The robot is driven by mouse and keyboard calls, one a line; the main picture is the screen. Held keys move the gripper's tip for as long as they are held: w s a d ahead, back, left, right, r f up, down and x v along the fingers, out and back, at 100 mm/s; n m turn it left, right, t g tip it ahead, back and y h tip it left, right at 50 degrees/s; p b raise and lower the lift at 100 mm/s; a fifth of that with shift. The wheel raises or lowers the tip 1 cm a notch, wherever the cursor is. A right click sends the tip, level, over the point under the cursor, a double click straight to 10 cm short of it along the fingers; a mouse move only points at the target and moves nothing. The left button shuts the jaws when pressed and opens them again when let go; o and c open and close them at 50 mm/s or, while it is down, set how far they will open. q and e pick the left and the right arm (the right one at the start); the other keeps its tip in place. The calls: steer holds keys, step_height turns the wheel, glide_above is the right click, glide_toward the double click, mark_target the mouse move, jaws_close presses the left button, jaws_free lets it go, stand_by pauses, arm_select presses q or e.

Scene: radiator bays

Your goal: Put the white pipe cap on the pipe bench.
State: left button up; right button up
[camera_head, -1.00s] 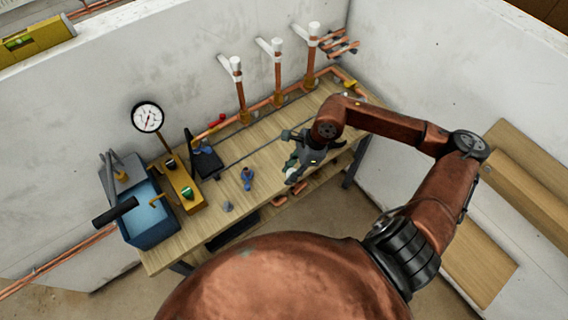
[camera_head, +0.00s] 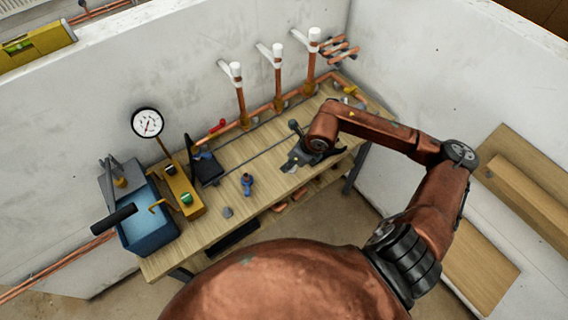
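The pipe bench (camera_head: 232,192) is a wooden workbench along the wall. My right gripper (camera_head: 290,163) is low over the right half of its top, near the front edge. The gripper is dark and small here, so I cannot tell whether it is open or shut, or whether it touches the bench. I cannot make out a separate loose white pipe cap; the gripper may hide it. White fittings top three upright copper pipes at the back, the left (camera_head: 235,72), middle (camera_head: 277,52) and right (camera_head: 314,40). My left gripper is not in view.
A blue bin (camera_head: 148,232), a yellow block with a gauge (camera_head: 147,122), a black stand (camera_head: 207,167) and a small blue tool (camera_head: 247,184) occupy the left half. A copper pipe runs along the back. Bare wood lies between the blue tool and my gripper.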

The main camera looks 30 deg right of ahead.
steer(key=w+f, duration=0.3)
steer(key=w+d+f, duration=0.1)
steer(key=w+f, duration=0.2)
steer(key=shift+d+f, duration=0.15)
steer(key=shift+f, duration=1.6)
steer(key=o, duration=0.9)
steer(key=shift+f, duration=0.1)
steer(key=shift+o, duration=0.2)
steer(key=v, duration=1.2)
steer(key=shift+s, duration=0.1)
